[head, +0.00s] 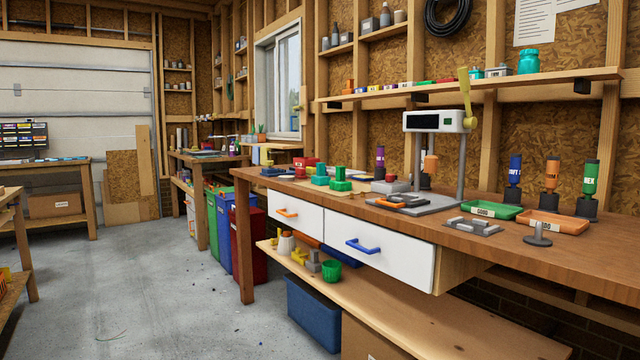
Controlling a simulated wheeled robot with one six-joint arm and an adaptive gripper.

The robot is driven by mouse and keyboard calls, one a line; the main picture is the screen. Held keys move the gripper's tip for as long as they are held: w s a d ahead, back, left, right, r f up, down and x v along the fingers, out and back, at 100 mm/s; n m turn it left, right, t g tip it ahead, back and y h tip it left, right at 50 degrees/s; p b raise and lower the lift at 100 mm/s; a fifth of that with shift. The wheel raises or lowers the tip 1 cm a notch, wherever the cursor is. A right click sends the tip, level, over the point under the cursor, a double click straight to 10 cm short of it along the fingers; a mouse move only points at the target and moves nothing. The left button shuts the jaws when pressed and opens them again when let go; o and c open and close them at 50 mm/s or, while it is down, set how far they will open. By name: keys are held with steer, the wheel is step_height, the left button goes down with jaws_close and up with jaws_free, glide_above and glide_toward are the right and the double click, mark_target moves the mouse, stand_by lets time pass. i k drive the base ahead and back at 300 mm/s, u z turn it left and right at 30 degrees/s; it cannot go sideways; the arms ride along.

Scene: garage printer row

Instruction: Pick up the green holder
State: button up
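Several green things show in the head view, and I cannot tell for certain which is the holder. A green ribbed cup (331,271) sits on the lower shelf under the drawers. A green tray (491,211) labelled GOOD lies on the bench right of the printer. My gripper is not in view.
The wooden bench (555,238) runs along the right wall, carrying a printer (433,121) and an orange tray (546,222). White drawers (378,254) are shut beneath. Red, blue and green bins stand left of the bench. The concrete floor (150,285) is mostly clear.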

mark_target(341, 186)
steer(key=u, duration=0.7)
steer(key=i, duration=0.85)
steer(key=u, duration=0.55)
steer(key=i, duration=0.8)
steer(key=z, duration=1)
steer(key=i, duration=0.55)
steer(key=z, duration=0.5)
